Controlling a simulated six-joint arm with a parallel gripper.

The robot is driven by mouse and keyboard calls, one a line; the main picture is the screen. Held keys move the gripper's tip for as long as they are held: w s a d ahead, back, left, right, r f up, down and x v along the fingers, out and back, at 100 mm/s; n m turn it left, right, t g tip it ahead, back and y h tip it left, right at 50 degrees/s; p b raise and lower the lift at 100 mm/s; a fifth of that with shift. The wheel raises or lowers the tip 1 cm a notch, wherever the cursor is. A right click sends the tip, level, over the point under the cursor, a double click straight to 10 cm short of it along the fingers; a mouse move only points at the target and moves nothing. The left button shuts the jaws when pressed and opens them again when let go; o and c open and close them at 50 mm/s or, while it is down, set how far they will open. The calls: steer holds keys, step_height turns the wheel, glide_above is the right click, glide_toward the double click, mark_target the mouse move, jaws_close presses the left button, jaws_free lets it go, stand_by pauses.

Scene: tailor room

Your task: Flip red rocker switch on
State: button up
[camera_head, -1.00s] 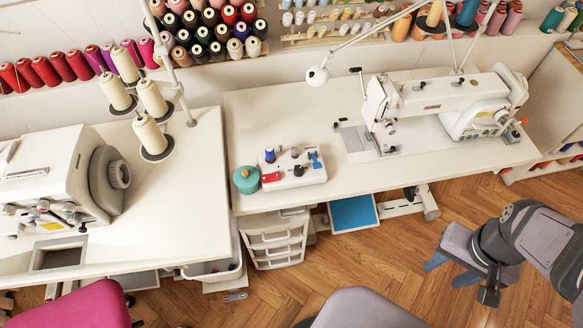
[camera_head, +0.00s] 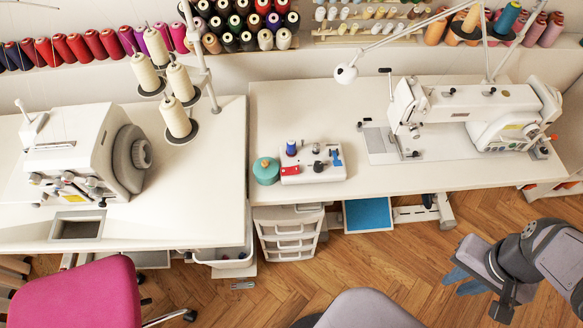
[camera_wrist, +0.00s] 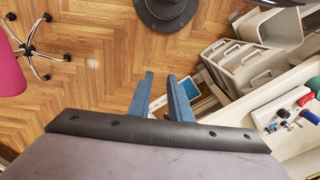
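The red rocker switch (camera_head: 290,170) is on the front left of a small white control box (camera_head: 325,174). The box sits on the white sewing table, near its left front edge. A blue knob, a dark knob and a blue lever also stand on the box. In the wrist view the box (camera_wrist: 284,123) is at the right edge, with the red switch (camera_wrist: 305,99) at its upper side. I cannot tell which way the rocker is tilted. My gripper (camera_head: 460,281) is over the floor, right of and well away from the box. Its blue fingers (camera_wrist: 163,82) are apart and empty.
A teal round container (camera_head: 266,171) stands just left of the box. A white sewing machine (camera_head: 470,115) stands to its right. A grey chair (camera_head: 366,310) and a pink chair (camera_head: 75,293) are in front. White drawers (camera_head: 287,236) stand under the table. Tabletop between box and machine is clear.

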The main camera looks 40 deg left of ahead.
steer(key=shift+a, duration=0.2)
jaws_close()
steer(key=s+a+f+n+b, duration=0.25)
steer(key=a+n, duration=0.35)
steer(key=a, duration=0.9)
steer(key=s+a+f+n+b, duration=0.15)
steer(key=a+f+n, duration=0.4)
steer(key=a, duration=0.85)
steer(key=w+a+r+m+t+y, duration=0.1)
steer(key=w+a+r, duration=0.2)
steer(key=a+r, duration=0.2)
steer(key=w+a+r+m+t+y, duration=0.1)
steer(key=w+a+r, duration=0.2)
steer(key=a+r, duration=0.3)
steer(key=shift+a+r+t+p, duration=0.3)
steer(key=shift+a+t, duration=0.1)
steer(key=shift+a, duration=1.95)
steer(key=shift+m, duration=0.35)
steer(key=shift+f, duration=0.15)
